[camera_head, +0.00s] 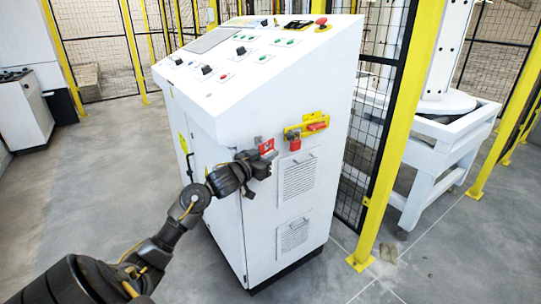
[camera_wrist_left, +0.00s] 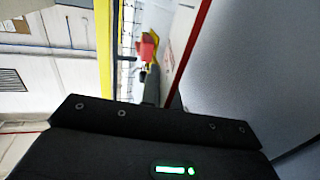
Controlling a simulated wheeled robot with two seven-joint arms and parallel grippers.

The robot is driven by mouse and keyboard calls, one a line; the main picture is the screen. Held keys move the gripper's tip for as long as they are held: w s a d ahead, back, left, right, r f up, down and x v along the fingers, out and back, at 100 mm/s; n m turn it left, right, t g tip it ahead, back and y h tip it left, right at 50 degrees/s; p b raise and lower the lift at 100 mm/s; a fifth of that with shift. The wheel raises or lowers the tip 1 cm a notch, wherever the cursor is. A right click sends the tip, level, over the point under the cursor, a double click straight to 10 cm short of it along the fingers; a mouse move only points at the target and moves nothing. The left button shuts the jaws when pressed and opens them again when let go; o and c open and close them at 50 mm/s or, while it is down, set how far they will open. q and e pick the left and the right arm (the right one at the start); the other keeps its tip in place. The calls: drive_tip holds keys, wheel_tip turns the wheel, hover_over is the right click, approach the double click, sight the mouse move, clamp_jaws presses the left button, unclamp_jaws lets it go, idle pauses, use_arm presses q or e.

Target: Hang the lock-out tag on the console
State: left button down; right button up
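The white console (camera_head: 215,110) stands in the middle of the head view. On its right side panel is a yellow bracket with a red handle (camera_head: 307,124), and a red padlock (camera_head: 295,144) hangs below it. My left gripper (camera_head: 264,162) is close to this panel, left of the padlock. The red lock-out tag (camera_head: 267,147) shows at its fingertips, beside the bracket. In the left wrist view the tag (camera_wrist_left: 240,70) appears as a large grey face with a red edge, seemingly held between the fingers. Whether it touches the panel is unclear. My right gripper is out of view.
Vent grilles (camera_head: 297,178) sit on the panel below the bracket. A yellow fence post (camera_head: 400,130) and black mesh stand right of the console. A white wheeled stand (camera_head: 440,130) is behind the fence. The floor at left is clear.

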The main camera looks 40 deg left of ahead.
use_arm(q)
drive_tip(key=c, duration=2.1)
unclamp_jaws()
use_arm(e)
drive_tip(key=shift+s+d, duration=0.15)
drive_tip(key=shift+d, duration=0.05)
use_arm(q)
drive_tip(key=o, duration=0.5)
drive_tip(key=shift+s, duration=0.1)
drive_tip(key=shift+s, duration=0.4)
drive_tip(key=s+p, duration=0.1)
drive_tip(key=s, duration=0.9)
drive_tip(key=shift+a, duration=0.1)
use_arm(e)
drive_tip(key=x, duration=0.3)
use_arm(q)
drive_tip(key=shift+w, duration=0.1)
